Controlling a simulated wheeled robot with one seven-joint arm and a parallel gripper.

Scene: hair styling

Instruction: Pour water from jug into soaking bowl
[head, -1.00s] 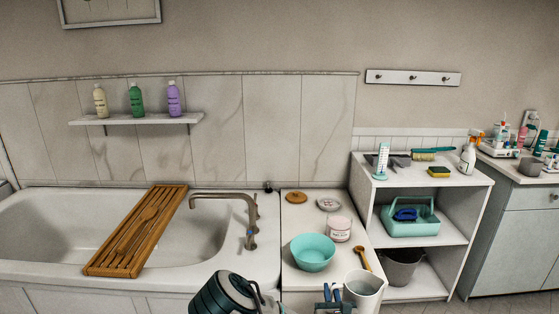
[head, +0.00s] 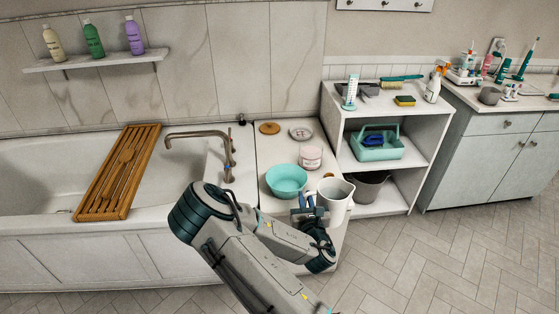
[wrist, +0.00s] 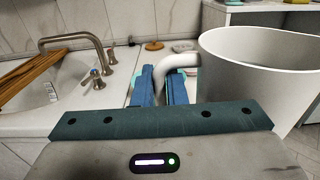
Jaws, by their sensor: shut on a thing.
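My gripper (head: 308,211) is shut on the handle of the white jug (head: 335,197) at the front of the white counter. The jug is upright, to the right of my gripper. In the wrist view my blue fingers (wrist: 162,86) close around the jug's handle, and the large white jug (wrist: 265,75) fills the right side. I cannot see any water inside it. The teal soaking bowl (head: 286,181) stands on the counter, left of and behind the jug. It looks empty. In the wrist view the bowl is mostly hidden behind my fingers and the jug.
A pink-and-white jar (head: 311,157) stands behind the bowl. A wooden disc (head: 269,128) and a grey dish (head: 301,133) lie at the back. The bath tap (head: 205,143) is left of the counter. A white shelf unit (head: 387,110) with a grey bin (head: 366,188) stands right.

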